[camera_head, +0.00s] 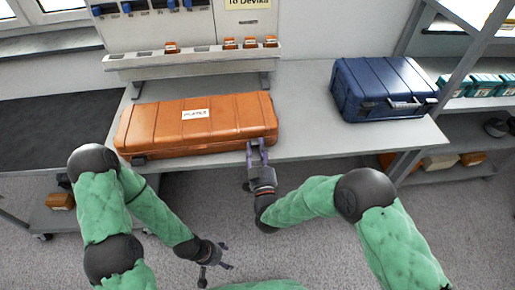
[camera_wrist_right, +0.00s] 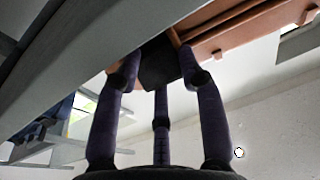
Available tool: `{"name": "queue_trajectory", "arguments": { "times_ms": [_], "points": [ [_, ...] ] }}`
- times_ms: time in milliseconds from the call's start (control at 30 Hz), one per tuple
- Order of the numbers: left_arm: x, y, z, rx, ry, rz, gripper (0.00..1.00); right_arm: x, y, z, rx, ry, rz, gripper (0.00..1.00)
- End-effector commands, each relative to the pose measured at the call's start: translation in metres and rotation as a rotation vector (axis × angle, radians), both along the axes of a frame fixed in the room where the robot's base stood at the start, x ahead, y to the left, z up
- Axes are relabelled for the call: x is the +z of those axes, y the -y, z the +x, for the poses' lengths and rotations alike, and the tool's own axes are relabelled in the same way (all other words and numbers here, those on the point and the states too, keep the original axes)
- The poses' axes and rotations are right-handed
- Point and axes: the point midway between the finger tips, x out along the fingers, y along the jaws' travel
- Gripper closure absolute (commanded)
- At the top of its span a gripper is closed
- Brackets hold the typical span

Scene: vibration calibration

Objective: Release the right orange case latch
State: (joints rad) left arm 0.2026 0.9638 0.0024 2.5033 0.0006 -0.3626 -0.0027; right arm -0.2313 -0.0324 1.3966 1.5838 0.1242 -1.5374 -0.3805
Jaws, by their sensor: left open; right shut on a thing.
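The orange case (camera_head: 165,122) lies closed on the grey table, with a white label on its lid. My right gripper (camera_head: 257,148) is at the case's front right corner. In the right wrist view its fingers (camera_wrist_right: 160,75) are around a dark block, the right latch (camera_wrist_right: 159,65), on the orange case (camera_wrist_right: 240,25). The gripper is shut on this latch; in the head view the fingers hide it. A dark left latch (camera_head: 139,160) shows at the case's front left. My left gripper (camera_head: 217,262) is open and empty, low in front of the table and away from the case.
A closed blue case (camera_head: 383,88) stands on the table at the right. A panel with a ledge (camera_head: 195,58) holding small orange items stands behind the orange case. A shelf rack (camera_head: 465,60) is at the far right. The table (camera_head: 310,135) is clear between the cases.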

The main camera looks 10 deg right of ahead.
Motion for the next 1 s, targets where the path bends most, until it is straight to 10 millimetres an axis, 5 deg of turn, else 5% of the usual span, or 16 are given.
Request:
{"name": "queue_trajectory", "arguments": {
  "times_ms": [467,500,600,1000],
  "points": [
    [0.0004,0.0,0.0,0.0,0.0,0.0,0.31,0.0051,0.0014,0.0004,-0.004,0.075,0.007,0.93],
    [0.0004,0.0,0.0,0.0,0.0,0.0,0.31,0.0051,0.0013,0.0004,-0.003,0.075,0.007,0.55],
    [0.0004,0.0,-0.0001,0.0,0.0,0.0,0.31,0.0045,0.0012,0.0003,-0.003,0.073,0.007,0.31],
    [0.0001,0.0,0.0,0.0,0.0,0.0,0.31,-0.0011,0.0,-0.0016,0.0,0.06,0.005,0.31]
  ]
}}
